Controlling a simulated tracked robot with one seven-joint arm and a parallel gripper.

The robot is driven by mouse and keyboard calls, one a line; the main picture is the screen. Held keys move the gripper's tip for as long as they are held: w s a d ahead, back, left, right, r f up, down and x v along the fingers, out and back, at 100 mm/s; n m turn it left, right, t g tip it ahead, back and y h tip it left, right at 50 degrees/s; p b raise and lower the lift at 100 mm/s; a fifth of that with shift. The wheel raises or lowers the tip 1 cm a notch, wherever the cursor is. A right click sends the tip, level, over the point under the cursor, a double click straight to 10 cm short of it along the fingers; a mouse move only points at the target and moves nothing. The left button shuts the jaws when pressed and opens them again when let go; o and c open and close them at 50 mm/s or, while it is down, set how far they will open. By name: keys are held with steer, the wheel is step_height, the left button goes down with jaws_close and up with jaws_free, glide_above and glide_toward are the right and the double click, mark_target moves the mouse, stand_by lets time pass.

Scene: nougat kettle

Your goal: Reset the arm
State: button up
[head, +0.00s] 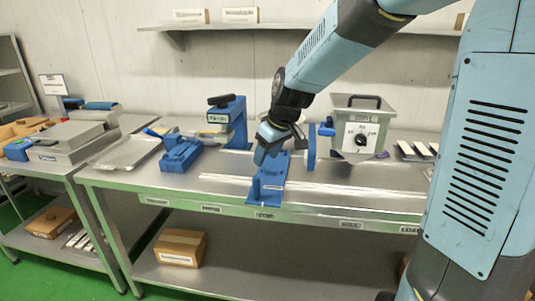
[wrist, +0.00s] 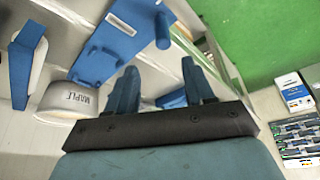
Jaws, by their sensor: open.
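My arm reaches in from the right in the head view. My gripper (head: 268,146) hangs over the middle of the steel bench, just above a blue fixture (head: 268,185). The gripper also shows in the wrist view (wrist: 160,84), with its two blue fingers apart and nothing seen between them. In the wrist view a white round container marked "MAPLE" (wrist: 62,103) lies left of the fingers, beside a blue bracket-like part (wrist: 118,40). I cannot tell whether the fingertips touch anything.
A blue press-like stand (head: 236,122) and a blue clamp (head: 180,155) stand left. Long pale strips lie along the steel bench (head: 330,205). A cardboard box (head: 182,246) sits below.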

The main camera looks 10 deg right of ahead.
steer(key=shift+s+d, duration=0.1)
steer(key=s+d+r+m+t+h, duration=0.1)
steer(key=s+d+r+m, duration=0.3)
steer(key=s+d, duration=0.4)
steer(key=s+d+r+m+t+h, duration=0.1)
steer(key=s+d+r+m, duration=0.3)
steer(key=s+d, duration=0.4)
steer(key=s+h, duration=0.1)
steer(key=s, duration=0.6)
steer(key=shift+d+r, duration=0.3)
steer(key=shift+r, duration=0.05)
stand_by(0.8)
